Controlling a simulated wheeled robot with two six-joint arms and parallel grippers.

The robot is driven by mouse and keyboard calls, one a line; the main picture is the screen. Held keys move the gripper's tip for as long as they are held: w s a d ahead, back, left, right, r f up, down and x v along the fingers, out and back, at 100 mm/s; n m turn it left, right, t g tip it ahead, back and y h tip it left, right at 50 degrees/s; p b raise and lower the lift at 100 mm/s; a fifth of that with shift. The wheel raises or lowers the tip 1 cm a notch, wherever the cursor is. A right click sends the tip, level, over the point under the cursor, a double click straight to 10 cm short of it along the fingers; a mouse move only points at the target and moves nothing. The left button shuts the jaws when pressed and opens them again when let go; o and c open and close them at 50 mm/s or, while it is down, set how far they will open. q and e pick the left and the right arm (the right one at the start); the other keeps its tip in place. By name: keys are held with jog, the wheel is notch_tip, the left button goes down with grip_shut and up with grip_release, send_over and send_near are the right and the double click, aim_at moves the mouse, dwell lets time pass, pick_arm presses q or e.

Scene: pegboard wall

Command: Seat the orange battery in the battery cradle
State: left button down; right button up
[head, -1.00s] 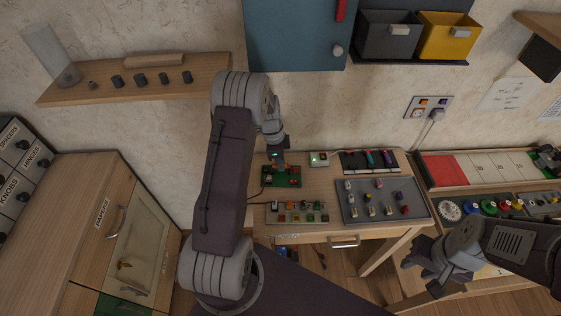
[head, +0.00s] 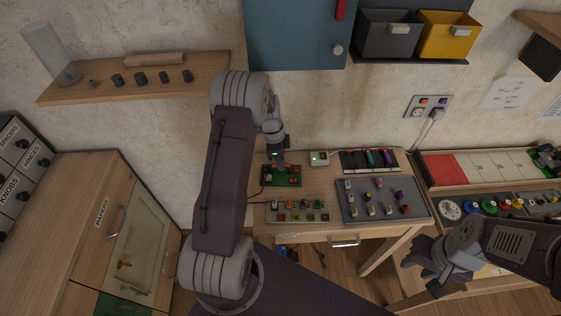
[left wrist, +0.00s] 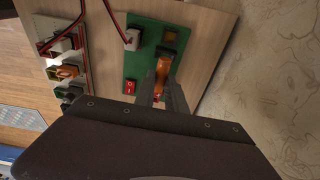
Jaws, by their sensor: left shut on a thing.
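The orange battery (left wrist: 162,68) is between the fingers of my left gripper (left wrist: 163,88), which is shut on it in the left wrist view. The battery is over a green board (left wrist: 143,37) with a red switch, a white connector and a dark holder, likely the battery cradle (left wrist: 169,36), partly hidden by the battery. I cannot tell whether the battery touches it. In the head view my left gripper (head: 277,160) is just above the back of the green board (head: 268,182). My right gripper (head: 424,268) is at the lower right, away from the board; its finger opening is unclear.
A strip of coloured parts (head: 297,218) lies in front of the board. A grey tray (head: 354,215) with several small parts stands to the right, behind it a dark rack (head: 350,166) and a small white box (head: 319,159). Red and black wires lead to the board.

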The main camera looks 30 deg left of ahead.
pick_arm(q)
jog(key=shift+f+b, duration=0.8)
jog(key=shift+f, duration=0.2)
jog(key=c, duration=1.3)
grip_release()
jog(key=shift+r, duration=0.2)
jog(key=shift+r+p, duration=1.95)
jog(key=shift+r, duration=0.45)
jog(key=s+d+r+n, duration=0.4)
jog(key=s+d+n, duration=0.1)
jog(key=s, duration=0.4)
jog(key=s+d+r+n+y, duration=0.1)
jog(key=s+d+r+n, duration=0.3)
jog(key=s, duration=0.5)
jog(key=d+n, duration=0.2)
jog(key=n, duration=0.1)
jog(key=shift+s+n, duration=0.2)
jog(key=shift+n, duration=0.1)
